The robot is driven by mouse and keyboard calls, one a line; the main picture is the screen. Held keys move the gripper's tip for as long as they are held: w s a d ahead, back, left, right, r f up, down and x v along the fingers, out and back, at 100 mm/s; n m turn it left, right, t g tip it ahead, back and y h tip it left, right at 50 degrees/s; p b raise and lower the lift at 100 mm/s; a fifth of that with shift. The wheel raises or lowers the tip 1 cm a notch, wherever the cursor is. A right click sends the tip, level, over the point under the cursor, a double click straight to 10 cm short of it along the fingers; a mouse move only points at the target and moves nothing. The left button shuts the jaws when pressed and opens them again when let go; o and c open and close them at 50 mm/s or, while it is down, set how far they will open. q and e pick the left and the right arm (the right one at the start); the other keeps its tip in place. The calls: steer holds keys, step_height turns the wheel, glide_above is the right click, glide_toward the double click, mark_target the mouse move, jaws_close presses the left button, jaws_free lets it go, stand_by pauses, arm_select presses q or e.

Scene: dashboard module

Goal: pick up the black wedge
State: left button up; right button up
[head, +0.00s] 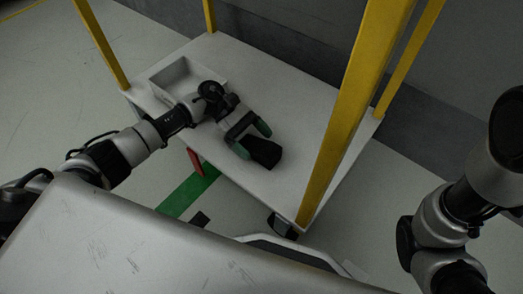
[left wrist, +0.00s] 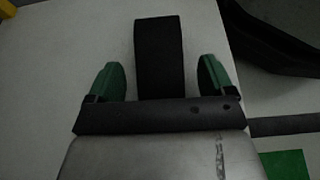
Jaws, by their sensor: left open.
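The black wedge (head: 264,153) lies on the white top of the cart (head: 290,105), near its front edge. My left gripper (head: 253,140) reaches in from the left and is at the wedge, with its green fingertips apart. In the left wrist view the wedge (left wrist: 159,55) stands between the two open green fingers (left wrist: 160,82), with a visible gap on each side. The near end of the wedge is hidden behind the gripper's dark bar. My right arm shows at the right edge, but its gripper is out of view.
A shallow white tray (head: 186,76) sits at the cart's back left, beside my left arm. Yellow posts (head: 350,110) rise from the cart's corners. A red part (head: 195,162) shows at the cart's front side. The right part of the cart top is clear.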

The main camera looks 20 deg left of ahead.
arm_select(q)
steer(key=c, duration=1.1)
steer(key=shift+c, duration=0.2)
